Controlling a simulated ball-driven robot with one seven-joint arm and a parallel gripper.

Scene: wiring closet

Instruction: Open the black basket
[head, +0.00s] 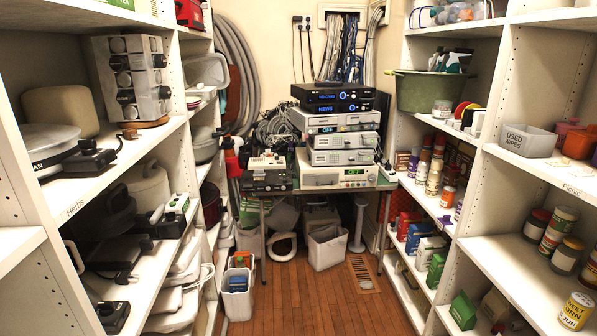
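I cannot make out a black basket for certain in the head view. Dark objects (118,245) stand on the middle left shelf, but they look more like appliances and their shapes are unclear. A small black device (88,157) lies on the upper left shelf beside a round white appliance. Another black item (112,315) sits low on the left. My gripper is not in view.
White shelves (78,212) line the left and right (545,178). A table at the back bears stacked electronics (338,140). Bins stand on the floor, including a white one (328,250) and another with colored items (237,300). The wooden floor (300,305) between the shelves is clear.

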